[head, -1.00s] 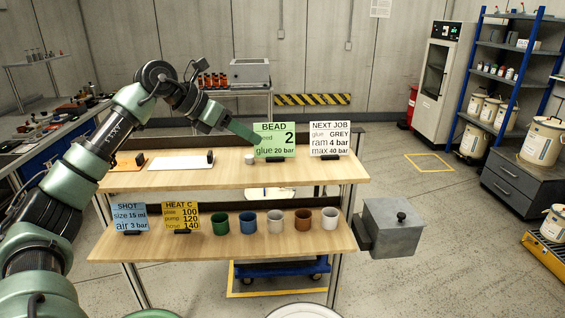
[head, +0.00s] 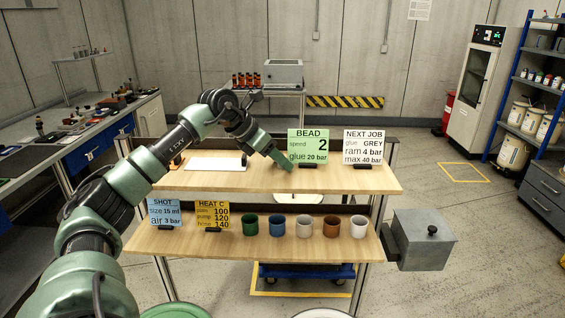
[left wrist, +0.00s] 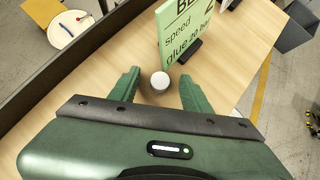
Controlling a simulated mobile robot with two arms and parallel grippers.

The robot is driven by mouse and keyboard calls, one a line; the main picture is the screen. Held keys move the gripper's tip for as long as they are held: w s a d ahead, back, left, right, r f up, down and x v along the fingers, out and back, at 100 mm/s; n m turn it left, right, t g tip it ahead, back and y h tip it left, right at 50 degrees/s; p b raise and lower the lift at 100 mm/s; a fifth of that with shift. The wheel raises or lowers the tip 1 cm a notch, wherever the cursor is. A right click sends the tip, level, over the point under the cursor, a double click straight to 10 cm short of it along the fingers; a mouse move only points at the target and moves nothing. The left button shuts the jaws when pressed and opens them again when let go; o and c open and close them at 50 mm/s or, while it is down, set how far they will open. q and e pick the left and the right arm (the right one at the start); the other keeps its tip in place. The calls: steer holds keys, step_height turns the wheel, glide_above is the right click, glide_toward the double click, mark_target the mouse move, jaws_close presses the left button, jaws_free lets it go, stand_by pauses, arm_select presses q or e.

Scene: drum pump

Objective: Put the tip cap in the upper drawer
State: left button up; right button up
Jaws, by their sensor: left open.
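A small white round piece, which looks like the tip cap (left wrist: 160,83), stands on the upper wooden shelf (head: 330,180) beside the green BEAD sign (head: 308,145). In the left wrist view it is between the two fingers of my open left gripper (left wrist: 159,92), with gaps on both sides. In the head view my left gripper (head: 283,164) is low over the shelf and hides the piece. Drawers show in a grey unit (head: 543,190) at the right and in the left bench, one with a blue front (head: 92,152). My right gripper is not in view.
The NEXT JOB sign (head: 363,146) stands right of the BEAD sign. Several cups (head: 304,226) and two signs stand on the lower shelf. A grey box with a knob (head: 424,240) sits at the shelf's right end. Open floor lies at the right.

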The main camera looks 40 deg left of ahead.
arm_select(q)
jaws_close()
